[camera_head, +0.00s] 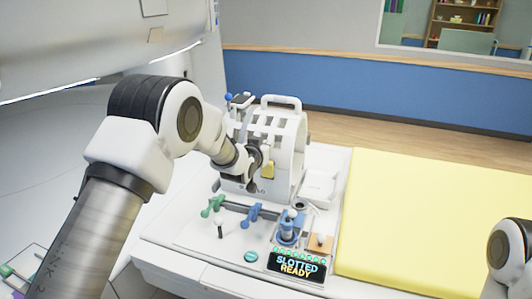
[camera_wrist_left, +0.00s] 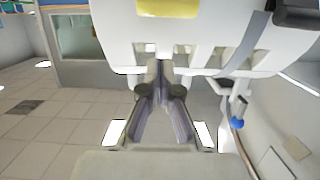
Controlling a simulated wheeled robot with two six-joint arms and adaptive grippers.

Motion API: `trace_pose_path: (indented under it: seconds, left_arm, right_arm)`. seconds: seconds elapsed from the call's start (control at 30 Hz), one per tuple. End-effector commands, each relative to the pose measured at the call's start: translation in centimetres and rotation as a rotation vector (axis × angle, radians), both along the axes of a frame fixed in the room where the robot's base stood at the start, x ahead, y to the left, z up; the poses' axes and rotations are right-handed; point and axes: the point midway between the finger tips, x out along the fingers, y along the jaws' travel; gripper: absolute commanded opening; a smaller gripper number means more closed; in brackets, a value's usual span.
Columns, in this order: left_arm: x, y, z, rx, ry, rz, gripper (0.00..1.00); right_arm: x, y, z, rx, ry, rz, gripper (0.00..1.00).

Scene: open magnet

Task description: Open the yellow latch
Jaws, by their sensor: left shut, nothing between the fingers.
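The yellow latch (camera_head: 268,170) is a small yellow block on the front of a white slotted coil housing (camera_head: 288,128). My left gripper (camera_head: 252,185) is in front of the housing, just left of the latch. In the left wrist view the yellow latch (camera_wrist_left: 168,7) shows at the top edge, cut off by the frame. There my left gripper (camera_wrist_left: 159,70) has its fingers together and empty, pointing at the housing's white band and apart from the latch in the picture. Whether the fingertips touch the housing cannot be told.
A panel before the housing carries green levers (camera_head: 212,205), blue levers (camera_head: 252,214), a blue cylinder (camera_head: 288,232) and a sign reading "SLOTTED READY" (camera_head: 296,265). A yellow bed pad (camera_head: 430,215) lies to the right. A blue-knobbed lever (camera_head: 228,97) stands at the housing's upper left.

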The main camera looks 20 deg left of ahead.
Motion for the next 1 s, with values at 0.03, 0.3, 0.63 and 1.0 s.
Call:
trace_pose_path:
  seconds: [0.03,0.3,0.63,1.0]
  left_arm:
    - [1.1,0.0,0.1,0.000,0.000,0.000,0.00]
    - [0.5,0.0,-3.1,0.000,0.004,0.000,0.00]
    - [0.1,0.0,-4.0,0.000,0.001,0.000,0.00]
    - [0.3,0.0,-4.5,-0.001,-0.037,0.000,0.00]
  right_arm:
    - [0.0,0.0,0.9,0.000,0.000,0.000,0.40]
    - [0.0,0.0,2.8,0.000,0.000,0.000,0.40]
    - [0.0,0.0,2.8,0.000,0.000,0.000,0.40]
    - [0.0,0.0,1.1,0.000,0.000,0.000,0.40]
